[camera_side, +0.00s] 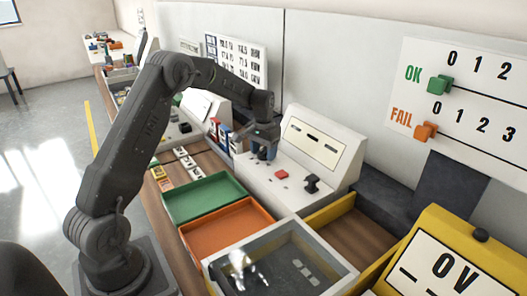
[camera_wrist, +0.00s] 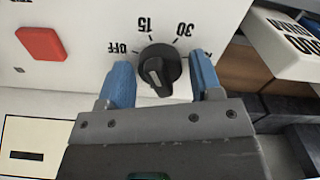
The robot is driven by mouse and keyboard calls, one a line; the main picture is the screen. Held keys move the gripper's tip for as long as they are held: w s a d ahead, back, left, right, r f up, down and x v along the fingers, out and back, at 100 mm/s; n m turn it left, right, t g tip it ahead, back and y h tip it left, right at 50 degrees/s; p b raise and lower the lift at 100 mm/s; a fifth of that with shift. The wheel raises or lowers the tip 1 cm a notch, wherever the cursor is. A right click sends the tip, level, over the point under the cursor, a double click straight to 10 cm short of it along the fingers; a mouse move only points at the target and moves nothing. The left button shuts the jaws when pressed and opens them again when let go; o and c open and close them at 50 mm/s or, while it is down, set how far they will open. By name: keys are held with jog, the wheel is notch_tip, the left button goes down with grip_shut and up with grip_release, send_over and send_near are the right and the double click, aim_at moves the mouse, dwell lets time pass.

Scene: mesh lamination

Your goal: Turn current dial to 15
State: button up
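The black current dial (camera_wrist: 159,68) sits on a white panel in the wrist view, with the printed marks OFF (camera_wrist: 123,47), 15 (camera_wrist: 146,24) and 30 (camera_wrist: 183,29) around its far side, upside down. Its raised grip has a pale mark; which label it points to is not clear. My gripper (camera_wrist: 162,62) has its two blue fingers on either side of the dial, with gaps showing. It is open and empty. In the side view my gripper (camera_side: 264,146) is low over the left part of the white machine (camera_side: 314,142) and hides the dial.
Green (camera_side: 205,197) and orange (camera_side: 232,228) trays lie in front. A yellow meter (camera_side: 455,255) stands at right.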

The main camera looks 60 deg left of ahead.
aim_at(263, 149)
jog(key=shift+o, duration=0.8)
notch_tip(263, 149, up, 14)
jog(key=shift+f, duration=0.15)
